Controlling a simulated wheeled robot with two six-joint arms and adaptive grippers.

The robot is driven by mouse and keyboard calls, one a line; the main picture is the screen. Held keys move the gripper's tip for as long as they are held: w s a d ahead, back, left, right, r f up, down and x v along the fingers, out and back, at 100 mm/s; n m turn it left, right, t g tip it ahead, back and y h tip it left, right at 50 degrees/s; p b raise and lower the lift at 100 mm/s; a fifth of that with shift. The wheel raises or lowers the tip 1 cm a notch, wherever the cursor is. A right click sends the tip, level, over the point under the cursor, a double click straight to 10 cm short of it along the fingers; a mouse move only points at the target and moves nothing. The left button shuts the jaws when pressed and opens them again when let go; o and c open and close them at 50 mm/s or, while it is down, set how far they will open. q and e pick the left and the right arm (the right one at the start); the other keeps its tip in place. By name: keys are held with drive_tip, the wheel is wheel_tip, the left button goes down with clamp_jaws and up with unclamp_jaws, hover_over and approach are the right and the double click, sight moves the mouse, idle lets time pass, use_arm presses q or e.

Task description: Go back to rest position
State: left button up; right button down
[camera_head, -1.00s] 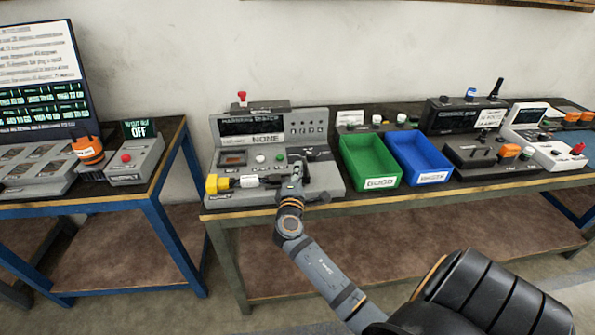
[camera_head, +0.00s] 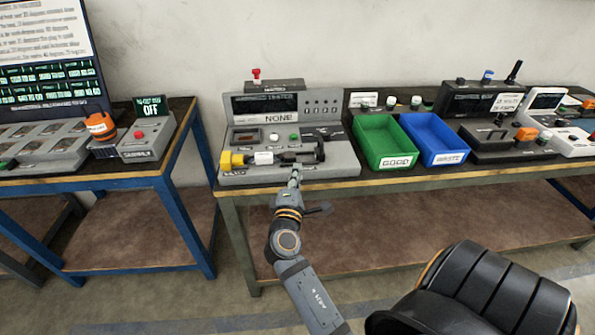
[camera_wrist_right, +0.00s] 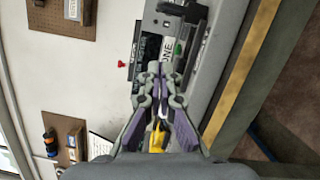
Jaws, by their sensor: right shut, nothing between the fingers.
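My right gripper (camera_head: 295,180) is shut and empty. It is at the front edge of the table, in front of the grey tester console (camera_head: 342,160) with its "NONE" display. In the right wrist view the closed fingers (camera_wrist_right: 162,70) point toward the console, and a yellow part shows between the finger links. A yellow-ended part (camera_head: 232,161) with a white label and a dark end lies along the console's front, just beyond the gripper and apart from it as far as I can tell. My left gripper is not in view.
A green bin (camera_head: 384,131) and a blue bin (camera_head: 462,151) stand right of the console, both looking empty. More control boxes (camera_head: 505,138) are further right. A blue-framed table (camera_head: 172,183) with an "OFF" box (camera_head: 150,139) stands left.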

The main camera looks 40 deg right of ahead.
drive_tip(key=shift+a, duration=0.1)
drive_tip(key=w+a+f+g+y+p, duration=0.1)
drive_tip(key=a+f+y, duration=0.1)
drive_tip(key=f, duration=0.6)
drive_tip(key=w+a+f+y, duration=0.1)
drive_tip(key=a+f+y, duration=0.15)
drive_tip(key=f, duration=0.45)
drive_tip(key=s+a+f+m+g+y+p, duration=0.15)
drive_tip(key=s+f, duration=0.25)
drive_tip(key=f, duration=0.6)
drive_tip(key=s+a+f+g+y, duration=0.2)
drive_tip(key=s+f+y, duration=0.15)
drive_tip(key=f, duration=0.75)
drive_tip(key=s+f+m+g+y+p, duration=0.15)
drive_tip(key=s+f+m+g, duration=0.3)
drive_tip(key=s+f, duration=1.1)
drive_tip(key=s+d+f+m+g, duration=0.1)
drive_tip(key=s+f+m, duration=0.1)
drive_tip(key=s, duration=0.7)
drive_tip(key=s+d+f+m+g+y, duration=0.1)
drive_tip(key=s+m+g, duration=0.1)
drive_tip(key=s, duration=0.7)
drive_tip(key=shift+s+f+m+p, duration=0.25)
drive_tip(key=shift+f+m+p, duration=0.1)
drive_tip(key=shift+m, duration=0.15)
